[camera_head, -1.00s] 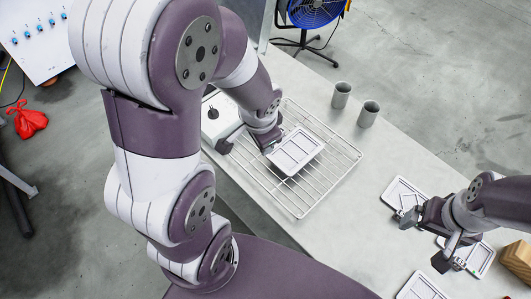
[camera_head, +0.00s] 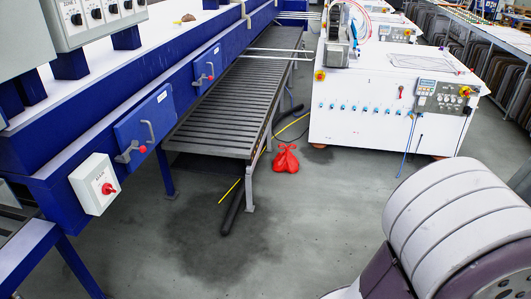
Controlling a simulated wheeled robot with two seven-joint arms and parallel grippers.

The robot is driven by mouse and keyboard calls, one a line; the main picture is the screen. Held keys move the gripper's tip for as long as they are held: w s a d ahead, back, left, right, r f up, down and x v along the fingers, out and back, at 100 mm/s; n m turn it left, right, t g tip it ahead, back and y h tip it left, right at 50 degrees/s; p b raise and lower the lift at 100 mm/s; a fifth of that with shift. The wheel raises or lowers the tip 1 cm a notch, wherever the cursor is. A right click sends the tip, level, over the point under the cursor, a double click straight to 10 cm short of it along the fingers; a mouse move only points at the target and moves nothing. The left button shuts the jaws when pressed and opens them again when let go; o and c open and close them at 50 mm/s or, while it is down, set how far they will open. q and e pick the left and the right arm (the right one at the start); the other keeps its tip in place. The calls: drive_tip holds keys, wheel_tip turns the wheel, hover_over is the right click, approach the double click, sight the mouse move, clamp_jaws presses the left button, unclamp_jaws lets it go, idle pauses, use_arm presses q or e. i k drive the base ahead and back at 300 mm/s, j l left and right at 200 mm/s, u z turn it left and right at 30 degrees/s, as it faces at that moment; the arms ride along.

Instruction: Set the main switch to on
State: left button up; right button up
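A white switch box (camera_head: 95,184) with a red rotary knob (camera_head: 108,188) is fixed to the blue machine at the left. Its markings are too small to read. A red-on-yellow knob (camera_head: 320,76) sits at the upper left of the white machine's front, and another (camera_head: 465,91) is on its control panel at the right. I cannot tell from the picture which of these is the main switch, nor its setting. Neither of my grippers shows; only a white and purple link of my arm fills the lower right corner.
The blue machine (camera_head: 143,128) with a slatted roller table (camera_head: 235,95) runs along the left. The white machine (camera_head: 385,110) stands at the back. A red bag (camera_head: 286,160) and a dark tube (camera_head: 232,208) lie on the floor. The grey floor (camera_head: 290,235) in the middle is open.

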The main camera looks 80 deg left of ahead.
sight(107, 188)
drive_tip(key=u, duration=0.45)
drive_tip(key=k+j+u, duration=0.15)
drive_tip(key=u, duration=0.35)
drive_tip(key=j+u, duration=0.1)
drive_tip(key=u, duration=0.35)
drive_tip(key=j+u, duration=0.1)
drive_tip(key=u, duration=0.35)
drive_tip(key=k+j+u, duration=0.1)
drive_tip(key=u, duration=1.9)
